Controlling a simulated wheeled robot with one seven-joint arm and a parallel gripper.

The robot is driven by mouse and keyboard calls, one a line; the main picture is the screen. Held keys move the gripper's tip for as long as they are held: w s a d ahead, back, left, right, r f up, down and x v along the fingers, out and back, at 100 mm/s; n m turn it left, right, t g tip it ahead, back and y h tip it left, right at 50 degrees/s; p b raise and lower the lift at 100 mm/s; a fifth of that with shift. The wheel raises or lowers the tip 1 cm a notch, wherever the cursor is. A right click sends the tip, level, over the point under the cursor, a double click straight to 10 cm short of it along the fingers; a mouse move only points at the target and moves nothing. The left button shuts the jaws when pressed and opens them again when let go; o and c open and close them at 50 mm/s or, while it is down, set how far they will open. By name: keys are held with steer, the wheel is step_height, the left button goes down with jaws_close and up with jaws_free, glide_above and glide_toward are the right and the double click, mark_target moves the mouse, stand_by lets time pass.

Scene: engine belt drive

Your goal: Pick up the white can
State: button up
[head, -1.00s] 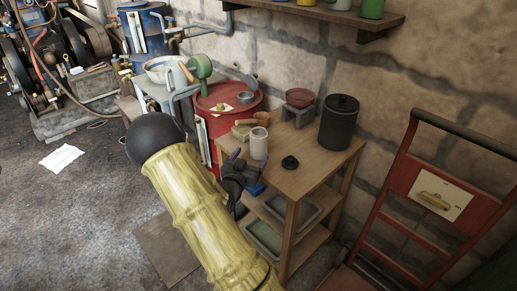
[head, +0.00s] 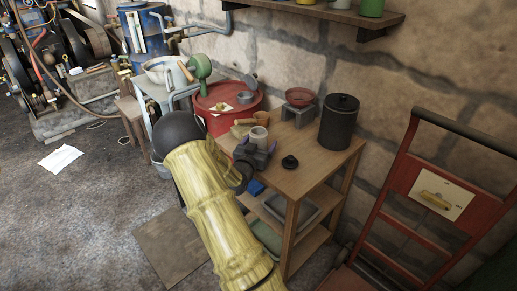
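The white can (head: 259,134) stands upright near the left rear of the wooden table top. Its lower part is hidden behind my gripper. My gripper (head: 258,147) is at the near side of the can. Its two purple-tipped fingers are spread apart, one toward the can's left and one toward its right. I cannot tell whether they touch it, and the can does not look gripped.
A red drum (head: 225,107) stands behind left, a red hand truck (head: 430,190) right.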

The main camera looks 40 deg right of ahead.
steer(key=shift+w+d, duration=0.25)
steer(key=shift+d, duration=0.2)
steer(key=shift+a, duration=0.1)
steer(key=shift+c, duration=0.8)
steer(key=c, duration=1)
steer(key=shift+r, duration=0.15)
steer(key=shift+r+p, duration=1)
steer(key=shift+r, duration=3.85)
